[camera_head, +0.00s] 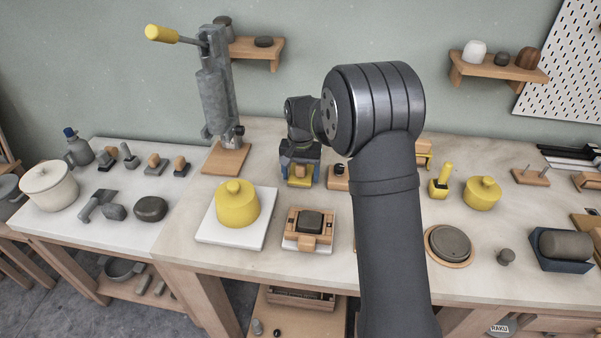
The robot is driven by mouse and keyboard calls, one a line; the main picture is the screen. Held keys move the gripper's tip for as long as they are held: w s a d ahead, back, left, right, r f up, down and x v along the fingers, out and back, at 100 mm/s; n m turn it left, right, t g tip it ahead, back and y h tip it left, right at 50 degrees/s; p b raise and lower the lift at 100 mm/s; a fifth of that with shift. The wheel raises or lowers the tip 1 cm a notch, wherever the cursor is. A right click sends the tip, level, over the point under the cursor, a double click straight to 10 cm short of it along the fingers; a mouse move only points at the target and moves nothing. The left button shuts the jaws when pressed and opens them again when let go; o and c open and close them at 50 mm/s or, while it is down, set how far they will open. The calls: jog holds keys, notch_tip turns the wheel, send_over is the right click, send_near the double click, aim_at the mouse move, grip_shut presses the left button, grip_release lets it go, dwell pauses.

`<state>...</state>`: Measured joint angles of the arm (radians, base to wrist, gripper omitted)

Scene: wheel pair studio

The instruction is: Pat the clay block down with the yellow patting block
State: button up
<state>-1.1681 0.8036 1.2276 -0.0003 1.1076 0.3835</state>
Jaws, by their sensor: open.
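My gripper (300,168) points down over the middle of the table, its jaws open. A small yellow block (299,182) with some wood colour shows between and below its fingers. I cannot tell whether the fingers touch it. A dark grey clay block (310,222) sits in a light wooden frame on a white board, in front of my gripper and apart from it. Another yellow block with an upright handle (439,186) stands right of my arm. I cannot tell for certain which yellow piece is the patting block.
A yellow lidded pot (237,206) on a white slab stands left of the frame. A tall grey lever press (218,100) stands behind it. My arm hides part of the table's middle. A grey disc (450,243) and a blue tray (538,262) lie to the right.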

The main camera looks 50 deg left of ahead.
jog(key=shift+r, duration=0.1)
dwell(0.3)
jog(key=shift+r, duration=1.45)
jog(key=shift+c, duration=0.4)
grip_shut()
jog(key=shift+r, duration=3)
